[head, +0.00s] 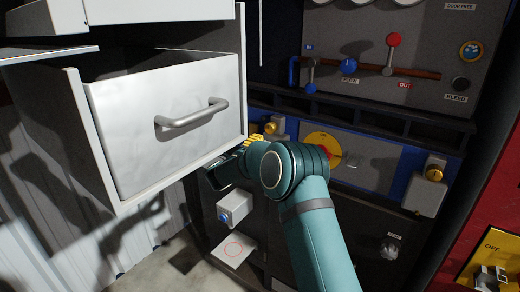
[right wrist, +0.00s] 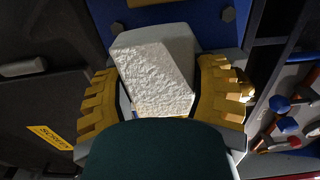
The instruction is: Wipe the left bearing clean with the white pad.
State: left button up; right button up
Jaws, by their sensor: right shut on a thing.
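My right gripper (head: 253,139) reaches in beside the lower right corner of the drawer, and its yellow fingers show only in part there. In the right wrist view it is shut on the white pad (right wrist: 155,68), a rough pale block between its two ridged fingers. A grey block with a gold knob (head: 277,125), which looks like the left bearing, is just behind the gripper and partly hidden. Whether the pad touches it cannot be told. A similar block with a gold knob (head: 430,187) stands at the right. My left gripper is not in view.
A grey drawer with a bar handle (head: 192,114) juts out close to the left of my right arm. A panel with red and blue levers (head: 393,55) is above. A yellow-and-red disc (head: 324,148) sits between the blocks. A red cabinet (head: 497,205) stands right.

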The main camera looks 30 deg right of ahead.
jog(key=shift+v, duration=2.5)
jog(key=shift+v, duration=1.5)
jog(key=shift+a, duration=0.1)
